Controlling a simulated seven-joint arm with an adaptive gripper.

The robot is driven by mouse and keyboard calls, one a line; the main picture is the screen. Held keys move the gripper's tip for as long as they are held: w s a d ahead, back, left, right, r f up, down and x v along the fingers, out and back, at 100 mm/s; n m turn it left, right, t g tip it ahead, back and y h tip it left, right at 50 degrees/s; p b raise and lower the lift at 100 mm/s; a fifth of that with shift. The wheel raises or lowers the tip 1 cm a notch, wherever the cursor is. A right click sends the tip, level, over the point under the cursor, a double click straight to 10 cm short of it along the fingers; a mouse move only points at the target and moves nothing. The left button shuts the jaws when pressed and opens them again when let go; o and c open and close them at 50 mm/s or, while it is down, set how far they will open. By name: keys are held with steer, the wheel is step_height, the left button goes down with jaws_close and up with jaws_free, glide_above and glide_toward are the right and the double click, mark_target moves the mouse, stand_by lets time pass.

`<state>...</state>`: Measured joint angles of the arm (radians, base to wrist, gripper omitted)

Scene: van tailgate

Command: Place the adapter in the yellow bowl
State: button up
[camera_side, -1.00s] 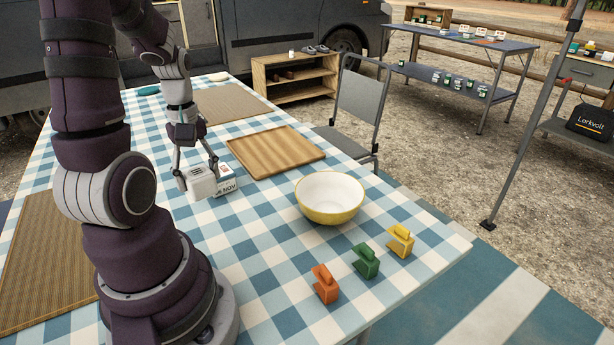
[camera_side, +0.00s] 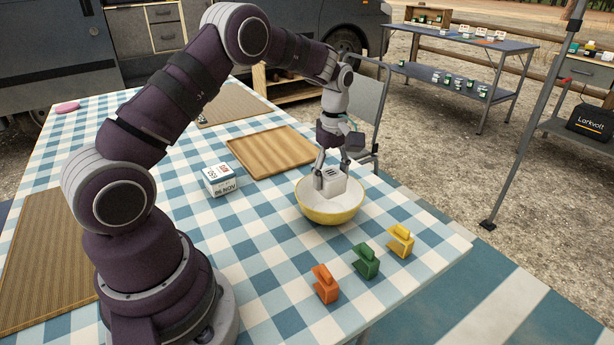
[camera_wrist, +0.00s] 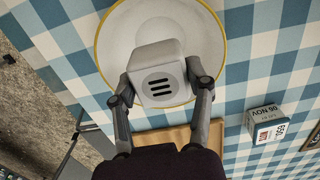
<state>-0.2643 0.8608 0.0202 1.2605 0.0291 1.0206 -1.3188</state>
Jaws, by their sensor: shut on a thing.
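The adapter (camera_side: 331,182) is a small white block with dark slots on one face. My gripper (camera_side: 332,179) is shut on it, with one finger on each side. The yellow bowl (camera_side: 331,217), yellow outside and white inside, stands on the checked cloth. The adapter is over the bowl's inside, at about rim height in the side view; I cannot tell whether it touches the bowl. In the wrist view the adapter (camera_wrist: 158,72) is between the fingertips of my gripper (camera_wrist: 160,88), with the bowl (camera_wrist: 205,30) around and behind it.
A white calendar block (camera_side: 220,180) stands left of the bowl, near a wooden tray (camera_side: 270,152). Orange (camera_side: 325,284), green (camera_side: 366,261) and yellow (camera_side: 400,241) clips stand in front of the bowl. A grey chair (camera_side: 366,105) is behind the table edge.

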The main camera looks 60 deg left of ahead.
mark_target(330, 196)
step_height(330, 196, down, 4)
steer(key=shift+f, duration=0.1)
steer(key=shift+f, duration=0.25)
steer(key=shift+f, duration=0.1)
steer(key=o, duration=1.2)
